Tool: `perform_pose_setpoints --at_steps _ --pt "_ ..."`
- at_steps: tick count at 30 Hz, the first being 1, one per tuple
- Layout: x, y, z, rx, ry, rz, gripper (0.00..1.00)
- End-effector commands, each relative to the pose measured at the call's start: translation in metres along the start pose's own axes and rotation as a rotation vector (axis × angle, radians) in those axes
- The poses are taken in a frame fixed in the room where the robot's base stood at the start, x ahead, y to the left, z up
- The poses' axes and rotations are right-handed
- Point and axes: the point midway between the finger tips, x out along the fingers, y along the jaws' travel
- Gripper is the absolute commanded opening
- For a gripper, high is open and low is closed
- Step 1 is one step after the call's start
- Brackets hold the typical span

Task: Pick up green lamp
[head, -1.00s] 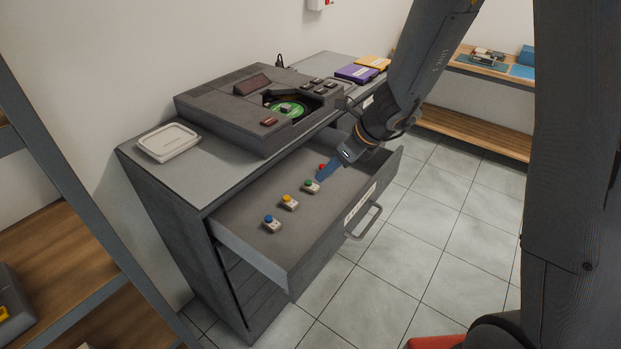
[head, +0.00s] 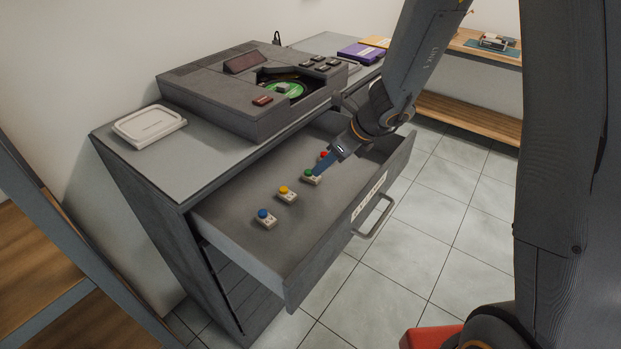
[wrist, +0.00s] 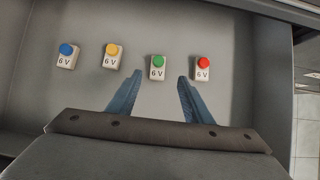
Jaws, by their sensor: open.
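The green lamp (head: 309,175), a green dome on a small pale base marked 6 V, stands upright in the open drawer (head: 240,235). In the wrist view the green lamp (wrist: 158,66) is just beyond the fingertips, roughly midway between them. My gripper (wrist: 160,78) is open and empty, with its blue fingers apart. In the head view my gripper (head: 318,170) is low in the drawer beside the green lamp, and its fingers hide part of that area. I cannot tell whether a finger touches the lamp.
A red lamp (wrist: 203,67) stands close right of the green one, near the right finger. A yellow lamp (wrist: 112,55) and a blue lamp (wrist: 68,55) stand left. The drawer has raised walls.

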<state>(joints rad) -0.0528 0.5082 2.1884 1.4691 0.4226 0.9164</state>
Motion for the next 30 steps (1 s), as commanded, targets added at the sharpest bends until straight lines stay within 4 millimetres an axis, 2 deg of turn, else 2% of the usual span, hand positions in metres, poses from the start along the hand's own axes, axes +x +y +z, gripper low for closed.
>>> perform_pose_setpoints --at_steps 15,25,30 --pt "0.057 0.006 -0.001 -0.003 0.002 0.002 0.46" --pt "0.062 0.006 0.0 -0.003 0.001 0.0 0.46" --pt "0.062 0.006 0.0 -0.003 0.001 0.0 0.17"
